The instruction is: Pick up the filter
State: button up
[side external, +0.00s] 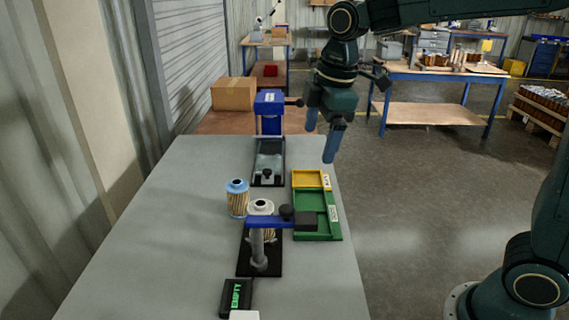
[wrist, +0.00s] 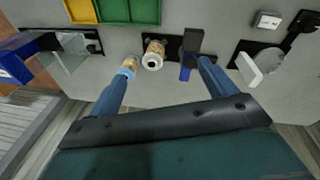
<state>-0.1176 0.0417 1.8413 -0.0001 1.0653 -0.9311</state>
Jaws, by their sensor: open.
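A pleated filter with a light-blue cap (side external: 237,198) stands upright on the grey table. In the wrist view this filter (wrist: 129,66) shows by the tip of the left finger, which partly covers it. A second filter with a white cap (side external: 261,207) stands at the black fixture with the blue arm, which hides part of it; the wrist view also shows this filter (wrist: 153,56), between the fingertips. My gripper (side external: 324,140) is open and empty, raised above the far right side of the table. Its two blue fingers (wrist: 164,70) are spread apart in the wrist view.
A green tray (side external: 317,222) with a yellow section (side external: 308,179) lies at the table's right edge. A blue device (side external: 269,110) with a black base stands at the far end. A black display reading EMPTY (side external: 236,296) is at the front. The table's left side is clear.

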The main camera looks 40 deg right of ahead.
jog(key=w+a+f+n+g, duration=0.1)
jog(key=w+a+f+n, duration=0.25)
jog(key=w, duration=0.35)
jog(key=n+g, duration=0.1)
jog(key=n, duration=0.3)
send_over(261, 203)
notch_tip(261, 203, down, 6)
jog(key=shift+a+f, duration=0.1)
jog(key=shift+f, duration=0.1)
jog(key=shift+f, duration=4.3)
jog(key=shift+f, duration=2.55)
jog(key=c, duration=1.3)
